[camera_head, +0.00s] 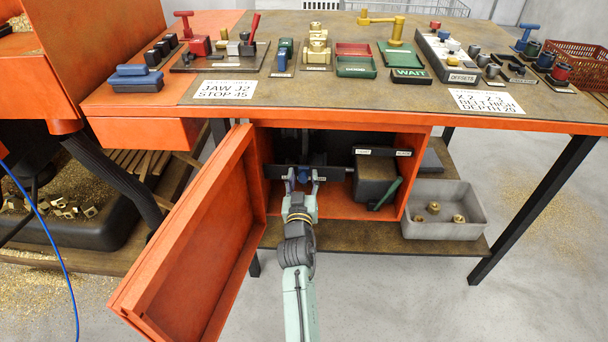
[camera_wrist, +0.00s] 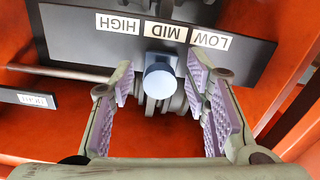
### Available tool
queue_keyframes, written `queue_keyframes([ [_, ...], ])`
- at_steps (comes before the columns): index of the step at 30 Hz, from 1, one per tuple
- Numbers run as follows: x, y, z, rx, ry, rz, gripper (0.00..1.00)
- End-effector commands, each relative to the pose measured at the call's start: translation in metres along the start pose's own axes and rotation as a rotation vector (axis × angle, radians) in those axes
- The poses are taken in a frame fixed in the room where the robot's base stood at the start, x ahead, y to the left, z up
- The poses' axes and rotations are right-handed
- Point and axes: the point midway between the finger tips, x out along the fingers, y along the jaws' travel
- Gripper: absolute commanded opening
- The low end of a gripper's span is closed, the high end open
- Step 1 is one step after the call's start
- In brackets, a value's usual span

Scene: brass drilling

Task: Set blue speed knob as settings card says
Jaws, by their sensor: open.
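The blue speed knob (camera_wrist: 160,78) sits inside the open orange cabinet, in front of a dark plate with upside-down labels HIGH, MID and LOW (camera_wrist: 165,32). In the wrist view the knob is nearest the MID label. My gripper (camera_wrist: 160,90) is open, with its purple-padded fingers on either side of the knob; I cannot tell whether they touch it. The head view shows my gripper (camera_head: 303,184) reaching into the cabinet at the knob (camera_head: 304,173). The right white card (camera_head: 487,102) on the table appears to read BELT HIGH and DEPTH 20.
The orange cabinet door (camera_head: 195,240) stands open left of my arm. A dark box with a green handle (camera_head: 385,193) is at the right inside the cabinet. A grey bin (camera_head: 455,222) with brass parts stands right of it. Another card (camera_head: 227,90) reads JAW J2, STOP 45.

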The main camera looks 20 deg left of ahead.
Motion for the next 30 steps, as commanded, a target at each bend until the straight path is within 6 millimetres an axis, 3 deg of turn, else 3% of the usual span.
queue_keyframes([
  [5, 0.0, 0.0, 0.0, 0.0, 0.0, 0.0, 0.42],
  [24, 0.0001, 0.0, -0.0002, 0.0, 0.0, 0.0, 0.0],
  [30, 0.0002, 0.0001, -0.0003, -0.001, 0.001, 0.0, 0.0],
])
